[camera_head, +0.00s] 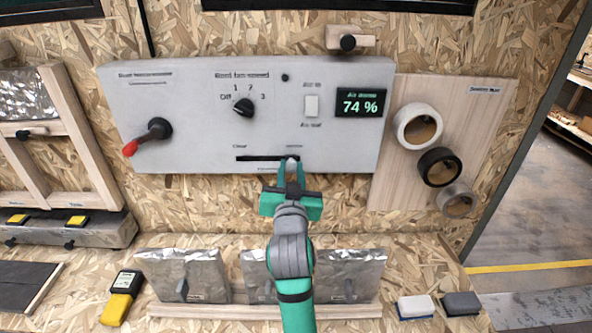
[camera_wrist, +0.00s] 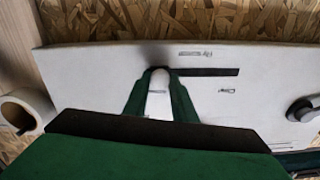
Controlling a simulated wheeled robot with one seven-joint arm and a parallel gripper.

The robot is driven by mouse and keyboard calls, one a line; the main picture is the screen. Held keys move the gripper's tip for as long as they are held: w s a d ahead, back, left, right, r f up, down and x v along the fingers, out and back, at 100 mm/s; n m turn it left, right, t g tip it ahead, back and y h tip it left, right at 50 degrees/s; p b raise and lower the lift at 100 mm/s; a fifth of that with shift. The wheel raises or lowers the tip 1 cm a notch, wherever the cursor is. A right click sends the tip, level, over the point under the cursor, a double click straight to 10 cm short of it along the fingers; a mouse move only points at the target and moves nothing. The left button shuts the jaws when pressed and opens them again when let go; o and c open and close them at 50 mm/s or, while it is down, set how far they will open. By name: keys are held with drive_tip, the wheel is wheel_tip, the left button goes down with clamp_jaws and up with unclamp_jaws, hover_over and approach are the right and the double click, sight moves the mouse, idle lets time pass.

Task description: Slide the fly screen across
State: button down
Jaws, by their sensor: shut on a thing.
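A pale, rounded slider tab (camera_wrist: 159,100) stands at one end of a dark straight slot (camera_wrist: 208,72) in the wrist view. My gripper (camera_head: 291,172) is shut on this tab, with one green finger on each side. In the head view, the slot (camera_head: 262,158) runs along the lower edge of the grey control panel (camera_head: 200,110), and my gripper is at its right end. The open length of the slot lies to the left there. Small labels sit by the slot, too small to read surely. I cannot make out a screen itself.
The panel also bears a red-tipped lever (camera_head: 150,133), a rotary knob (camera_head: 243,108), a white switch (camera_head: 312,106) and a display (camera_head: 360,103) reading 74 %. Tape rolls (camera_head: 403,127) hang at the right. Foil-covered pads (camera_head: 200,275) stand on the ledge below.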

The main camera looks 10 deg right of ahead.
drive_tip(key=shift+s+d, duration=0.1)
drive_tip(key=shift+d, duration=0.3)
drive_tip(key=c, duration=1.5)
unclamp_jaws()
drive_tip(key=shift+d, duration=0.1)
drive_tip(key=shift+o, duration=0.2)
drive_tip(key=shift+a, duration=0.2)
drive_tip(key=s+a, duration=0.1)
drive_tip(key=s, duration=0.9)
drive_tip(key=shift+s+a, duration=0.35)
drive_tip(key=shift+d+f, duration=0.1)
drive_tip(key=shift+d, duration=0.05)
